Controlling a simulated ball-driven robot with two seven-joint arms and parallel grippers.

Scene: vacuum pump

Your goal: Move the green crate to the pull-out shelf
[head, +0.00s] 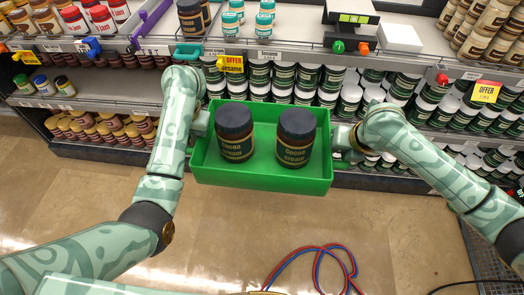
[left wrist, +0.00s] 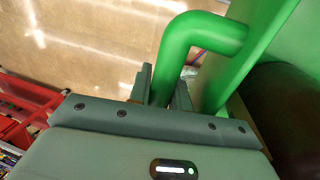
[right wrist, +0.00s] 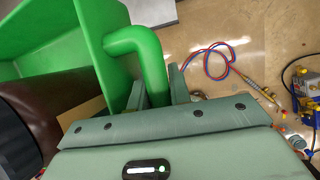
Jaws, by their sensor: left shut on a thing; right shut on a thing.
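The green crate (head: 262,176) is held between my two arms in front of the shelves in the head view, above the floor. Two dark jars labelled Cocoa Cream, a left jar (head: 236,133) and a right jar (head: 296,138), stand upright in it. My left gripper (head: 200,122) is shut on the crate's left handle, a bent green bar (left wrist: 182,50) in the left wrist view. My right gripper (head: 342,137) is shut on the right handle, which shows in the right wrist view (right wrist: 150,58). I cannot pick out the pull-out shelf with certainty.
A shelf unit full of jars lies beyond the crate, with an upper shelf edge (head: 270,45) and yellow offer tags. A black device (head: 351,18) and a white box (head: 399,38) stand on top.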

